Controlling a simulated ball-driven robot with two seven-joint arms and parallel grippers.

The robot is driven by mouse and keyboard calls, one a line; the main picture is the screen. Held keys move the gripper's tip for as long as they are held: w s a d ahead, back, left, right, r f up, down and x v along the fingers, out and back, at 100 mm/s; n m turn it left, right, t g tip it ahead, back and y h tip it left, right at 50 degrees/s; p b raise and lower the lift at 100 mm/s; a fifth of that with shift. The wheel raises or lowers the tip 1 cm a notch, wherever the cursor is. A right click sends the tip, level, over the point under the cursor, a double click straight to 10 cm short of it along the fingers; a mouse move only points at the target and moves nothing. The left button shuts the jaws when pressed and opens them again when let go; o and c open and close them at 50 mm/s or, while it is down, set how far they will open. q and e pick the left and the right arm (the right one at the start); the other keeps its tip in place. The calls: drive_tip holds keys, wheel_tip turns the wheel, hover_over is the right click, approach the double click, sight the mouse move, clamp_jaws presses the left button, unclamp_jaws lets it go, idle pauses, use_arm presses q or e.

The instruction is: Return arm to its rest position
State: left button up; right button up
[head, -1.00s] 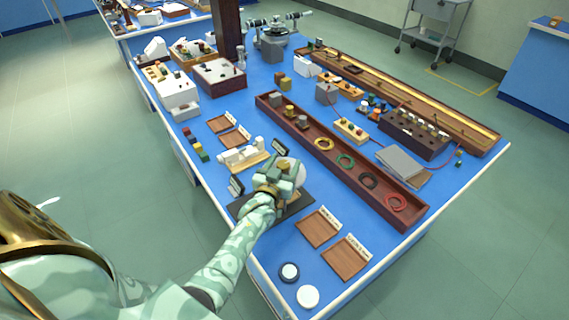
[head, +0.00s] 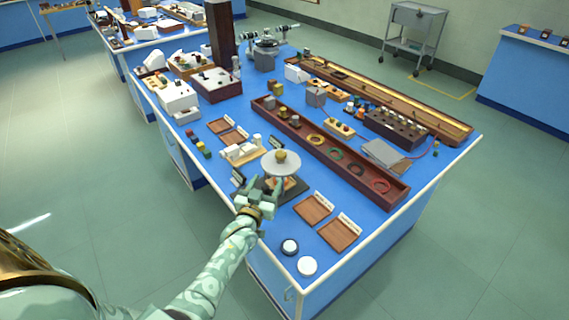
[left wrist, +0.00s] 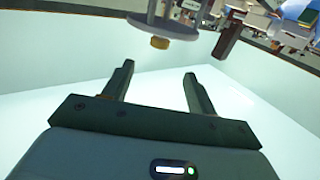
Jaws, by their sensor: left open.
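My left arm reaches in from the left in the head view. Its gripper (head: 258,196) is at the near edge of the blue bench, just in front of a round pale disc with a brass knob (head: 281,163) that stands on a dark base plate (head: 298,189). In the left wrist view the two dark fingers (left wrist: 158,90) are spread, with nothing between them. The disc (left wrist: 165,27) and its knob (left wrist: 160,42) show beyond the fingertips, apart from them. My right gripper is not seen.
The blue bench (head: 262,228) carries wooden trays (head: 312,208), two round lids (head: 307,266), a long dark box with coloured rings (head: 330,153) and a white-pegged block (head: 241,151). Open floor (head: 90,190) lies left of the bench. A grey cart (head: 414,30) stands at the back.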

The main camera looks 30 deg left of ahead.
use_arm(q)
drive_tip(key=shift+s, duration=0.1)
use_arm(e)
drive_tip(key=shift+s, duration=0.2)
